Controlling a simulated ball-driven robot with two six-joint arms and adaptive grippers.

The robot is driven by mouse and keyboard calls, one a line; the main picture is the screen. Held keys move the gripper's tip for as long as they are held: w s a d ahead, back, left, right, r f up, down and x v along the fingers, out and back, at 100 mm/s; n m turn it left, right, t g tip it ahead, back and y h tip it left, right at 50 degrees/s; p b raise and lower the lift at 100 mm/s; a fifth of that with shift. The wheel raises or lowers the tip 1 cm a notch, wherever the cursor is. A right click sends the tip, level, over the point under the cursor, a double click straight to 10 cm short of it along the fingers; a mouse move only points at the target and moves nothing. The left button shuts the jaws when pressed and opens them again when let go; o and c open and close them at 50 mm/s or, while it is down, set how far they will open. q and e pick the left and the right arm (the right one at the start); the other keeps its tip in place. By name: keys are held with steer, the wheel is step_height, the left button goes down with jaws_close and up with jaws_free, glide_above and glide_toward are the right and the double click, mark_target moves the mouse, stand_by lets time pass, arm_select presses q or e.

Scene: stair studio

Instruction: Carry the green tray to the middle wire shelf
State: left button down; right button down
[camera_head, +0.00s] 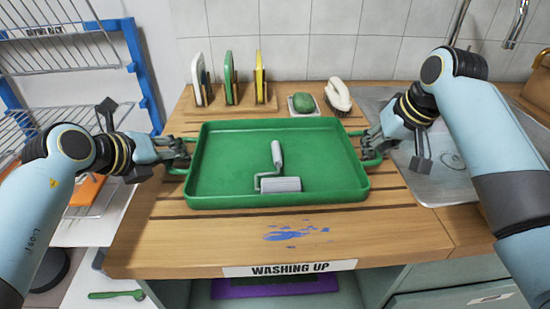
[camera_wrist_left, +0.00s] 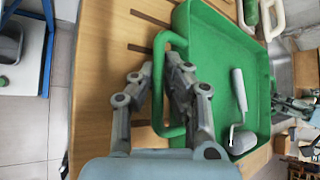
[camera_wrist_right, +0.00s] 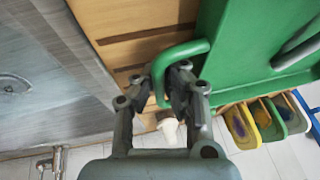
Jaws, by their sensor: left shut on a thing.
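The green tray (camera_head: 230,172) is on the wooden worktop, level as far as I can see, with a grey paint roller (camera_head: 278,183) lying in it. My left gripper (camera_head: 178,155) is shut on the tray's left handle, which shows between its fingers in the left wrist view (camera_wrist_left: 161,90). My right gripper (camera_head: 372,148) is at the right handle; in the right wrist view (camera_wrist_right: 160,85) its fingers lie on both sides of the bar, but their grip is unclear. The wire shelf unit (camera_head: 140,70) with a blue frame stands at the left; its middle wire shelf (camera_head: 40,118) is partly hidden by my left arm.
Behind the tray are a wooden rack (camera_head: 260,105) with upright boards, a green sponge (camera_head: 302,103) in a dish and a brush (camera_head: 338,96). A metal sink (camera_head: 440,185) lies at the right. Blue paint marks (camera_head: 290,234) are on the bare front worktop.

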arm_select(q)
steer(key=shift+a+r, duration=0.1)
steer(key=shift+a, duration=0.05)
arm_select(e)
steer(key=shift+d+r, duration=0.15)
steer(key=shift+d, duration=0.05)
